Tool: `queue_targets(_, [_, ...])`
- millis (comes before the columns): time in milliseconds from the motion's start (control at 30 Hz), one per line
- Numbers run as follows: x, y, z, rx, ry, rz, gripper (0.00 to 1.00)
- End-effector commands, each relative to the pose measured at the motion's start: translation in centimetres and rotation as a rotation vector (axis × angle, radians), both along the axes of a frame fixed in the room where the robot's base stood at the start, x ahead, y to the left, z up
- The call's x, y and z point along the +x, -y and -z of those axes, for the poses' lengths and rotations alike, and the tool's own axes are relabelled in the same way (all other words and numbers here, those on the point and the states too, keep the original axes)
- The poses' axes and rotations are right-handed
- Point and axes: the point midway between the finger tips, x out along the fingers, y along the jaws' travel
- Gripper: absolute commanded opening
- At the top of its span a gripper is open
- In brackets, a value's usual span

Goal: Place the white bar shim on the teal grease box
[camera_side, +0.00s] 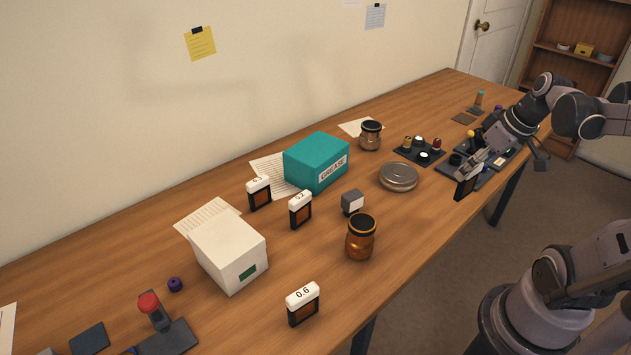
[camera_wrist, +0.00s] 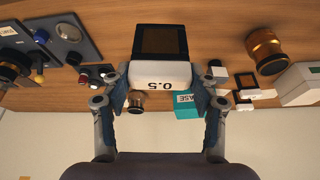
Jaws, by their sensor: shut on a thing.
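My gripper (camera_side: 473,168) is at the right part of the table, in front of the dark trays. It is shut on a white bar shim marked 0.5, whose dark body (camera_side: 465,187) hangs below the fingers. In the wrist view my gripper (camera_wrist: 160,82) grips the shim's white bar (camera_wrist: 160,74), with the dark-framed amber window beyond it. The teal grease box (camera_side: 312,163) stands near the wall, left of my gripper and apart from it. Its visible top is bare. It also shows, partly covered by a finger, in the wrist view (camera_wrist: 184,106).
Other white-topped shims stand on the table, one marked 0.6 (camera_side: 303,304). A round metal tin (camera_side: 398,177), a small grey block (camera_side: 352,202) and an amber jar (camera_side: 360,238) stand between my gripper and the left side. A white box (camera_side: 228,250) is farther left.

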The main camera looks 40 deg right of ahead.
Motion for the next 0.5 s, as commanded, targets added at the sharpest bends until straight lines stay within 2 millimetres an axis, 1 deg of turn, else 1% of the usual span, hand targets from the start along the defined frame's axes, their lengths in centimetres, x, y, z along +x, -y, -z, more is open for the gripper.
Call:
queue_targets(67, [0.6,0.4,-0.6,0.000,0.000,-0.003,0.28])
queue_targets(167, [2.4,1.1,-1.8,0.000,-0.001,-0.012,0.28])
queue_targets(267, [5.4,1.9,-3.4,-0.001,-0.002,-0.023,0.28])
queue_targets(367, [8.9,2.6,-5.0,-0.001,-0.004,-0.034,0.28])
queue_targets(400, [10.3,2.7,-5.6,0.000,-0.005,-0.039,0.28])
queue_targets(467, [12.6,2.8,-6.4,-0.001,-0.004,-0.045,0.28])
queue_targets(500, [14.1,2.8,-6.9,-0.002,-0.004,-0.049,0.28])
